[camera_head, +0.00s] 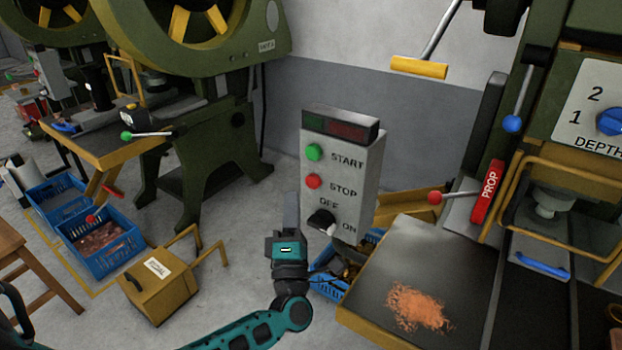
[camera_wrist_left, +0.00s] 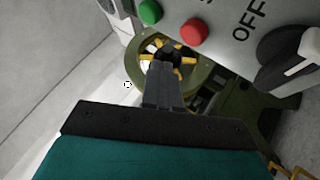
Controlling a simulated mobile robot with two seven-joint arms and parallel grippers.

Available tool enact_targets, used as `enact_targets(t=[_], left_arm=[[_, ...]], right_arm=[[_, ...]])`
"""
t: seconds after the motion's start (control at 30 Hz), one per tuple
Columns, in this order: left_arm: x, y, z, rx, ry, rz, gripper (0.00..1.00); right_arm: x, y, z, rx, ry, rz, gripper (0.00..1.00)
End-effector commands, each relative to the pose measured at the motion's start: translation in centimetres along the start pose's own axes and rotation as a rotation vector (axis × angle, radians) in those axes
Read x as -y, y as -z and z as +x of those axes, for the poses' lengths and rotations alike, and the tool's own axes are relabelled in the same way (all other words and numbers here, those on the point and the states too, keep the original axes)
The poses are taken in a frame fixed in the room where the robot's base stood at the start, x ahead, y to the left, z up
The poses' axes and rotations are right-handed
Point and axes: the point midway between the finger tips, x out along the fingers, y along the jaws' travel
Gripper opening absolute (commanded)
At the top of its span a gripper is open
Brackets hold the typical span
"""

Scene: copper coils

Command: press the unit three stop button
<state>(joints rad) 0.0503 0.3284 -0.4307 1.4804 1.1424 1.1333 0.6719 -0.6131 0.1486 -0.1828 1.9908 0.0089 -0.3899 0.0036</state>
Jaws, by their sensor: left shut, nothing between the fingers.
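A grey control box (camera_head: 345,170) stands in the middle of the head view. It bears a green START button (camera_head: 314,152), a red STOP button (camera_head: 313,181) below it, and a black OFF/ON switch (camera_head: 322,220). No unit number is legible on the box. My left gripper (camera_head: 291,205) is shut and empty, pointing up just left of the box, below and left of the STOP button. In the left wrist view the shut fingers (camera_wrist_left: 161,75) appear left of and below the red STOP button (camera_wrist_left: 194,33), apart from it in the picture. My right gripper is out of view.
A green press with a metal table (camera_head: 410,280) holding copper scraps is at right, with a red PROP lever (camera_head: 487,192). A yellow box (camera_head: 160,285) and blue crates (camera_head: 100,240) lie on the floor at left. Another green press (camera_head: 200,110) stands behind.

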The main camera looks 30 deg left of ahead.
Motion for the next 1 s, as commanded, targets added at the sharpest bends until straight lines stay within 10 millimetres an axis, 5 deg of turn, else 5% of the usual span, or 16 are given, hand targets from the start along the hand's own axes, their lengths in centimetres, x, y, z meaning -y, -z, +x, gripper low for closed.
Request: enact_targets(t=[0.27,1.0], left_arm=[[-1.1,1.1,-1.4,-0.001,0.0,0.001,0.0],[-1.0,1.1,-1.4,0.0,-0.001,0.001,0.0]], right_arm=[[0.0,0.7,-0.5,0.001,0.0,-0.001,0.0],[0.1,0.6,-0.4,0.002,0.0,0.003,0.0]])
